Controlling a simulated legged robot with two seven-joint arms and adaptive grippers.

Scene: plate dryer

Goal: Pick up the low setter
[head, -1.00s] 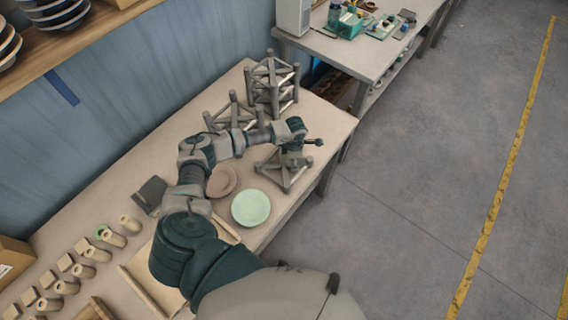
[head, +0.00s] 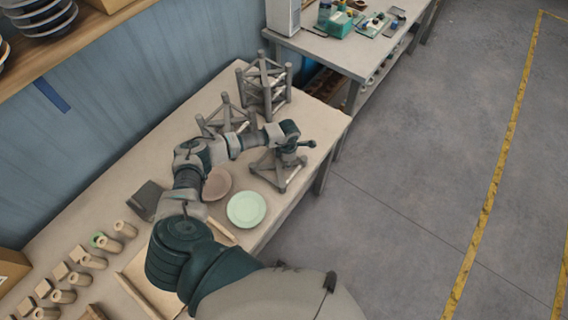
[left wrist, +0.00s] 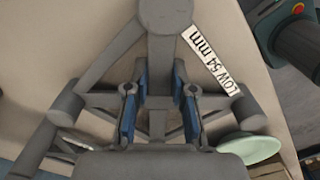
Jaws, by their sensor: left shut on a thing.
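The low setter (head: 280,176) is a grey open frame of round bars near the table's right edge. In the left wrist view its white label (left wrist: 212,60) reads "LOW 54 mm". My left gripper (head: 291,150) is over it, with the arm coming in above the plates. In the left wrist view the blue-padded fingers of my left gripper (left wrist: 158,105) are shut on a bar of the setter. I cannot tell whether its feet touch the table. My right gripper is out of view.
Two taller grey frames stand behind, one at the back (head: 264,88) and one partly behind my arm (head: 226,116). A green plate (head: 246,209) and a brownish plate (head: 217,183) lie near the setter. Several beige pieces lie at lower left. Open floor lies right.

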